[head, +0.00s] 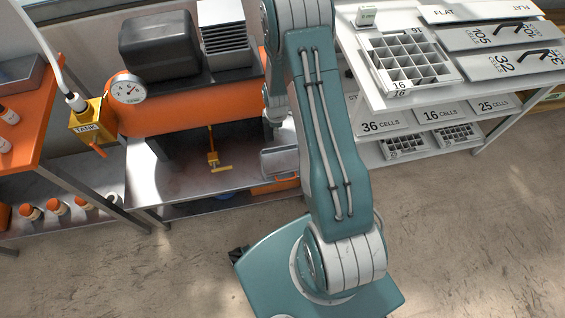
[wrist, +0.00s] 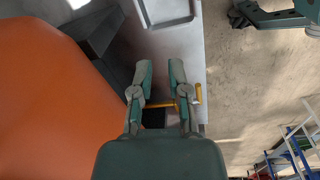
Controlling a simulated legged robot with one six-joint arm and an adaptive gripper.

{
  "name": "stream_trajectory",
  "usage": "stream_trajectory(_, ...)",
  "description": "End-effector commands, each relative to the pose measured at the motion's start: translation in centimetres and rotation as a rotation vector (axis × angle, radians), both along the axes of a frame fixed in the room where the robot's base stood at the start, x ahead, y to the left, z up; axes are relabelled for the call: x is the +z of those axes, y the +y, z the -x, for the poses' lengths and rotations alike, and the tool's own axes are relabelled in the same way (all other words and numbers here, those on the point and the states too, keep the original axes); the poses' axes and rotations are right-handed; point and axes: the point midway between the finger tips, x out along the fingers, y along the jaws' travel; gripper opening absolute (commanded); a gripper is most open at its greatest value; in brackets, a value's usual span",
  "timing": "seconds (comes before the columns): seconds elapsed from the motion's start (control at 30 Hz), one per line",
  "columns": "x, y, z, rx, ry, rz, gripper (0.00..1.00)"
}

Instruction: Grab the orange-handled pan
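A shallow grey metal pan (head: 279,162) sits on the metal bench shelf, partly hidden behind my arm in the head view. An orange piece (head: 275,187) shows just below it; I cannot tell whether it is the pan's handle. In the wrist view a grey pan (wrist: 168,22) shows at the top, cut by the frame edge, with no orange handle visible. My gripper (wrist: 162,70) is open and empty, its fingers apart and pointing toward the pan. I cannot make out its fingers in the head view.
An orange machine (head: 185,112) with a dial gauge (head: 128,88) stands over the shelf. A yellow T-shaped handle (head: 213,160) is left of the pan; a yellow bar (wrist: 198,93) shows near my fingers. A white rack (head: 470,85) with cell trays stands right.

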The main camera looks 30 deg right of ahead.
Motion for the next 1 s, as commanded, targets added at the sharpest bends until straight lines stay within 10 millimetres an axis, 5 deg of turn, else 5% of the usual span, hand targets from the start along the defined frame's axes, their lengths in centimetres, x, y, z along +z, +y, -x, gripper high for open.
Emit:
stream_trajectory(0.1,-5.7,-0.3,1.6,0.086,0.043,-0.001,0.21)
stream_trajectory(0.3,-11.9,-0.5,4.0,0.195,0.078,-0.005,0.21)
stream_trajectory(1.0,-19.7,-0.7,4.8,0.227,0.085,-0.007,0.21)
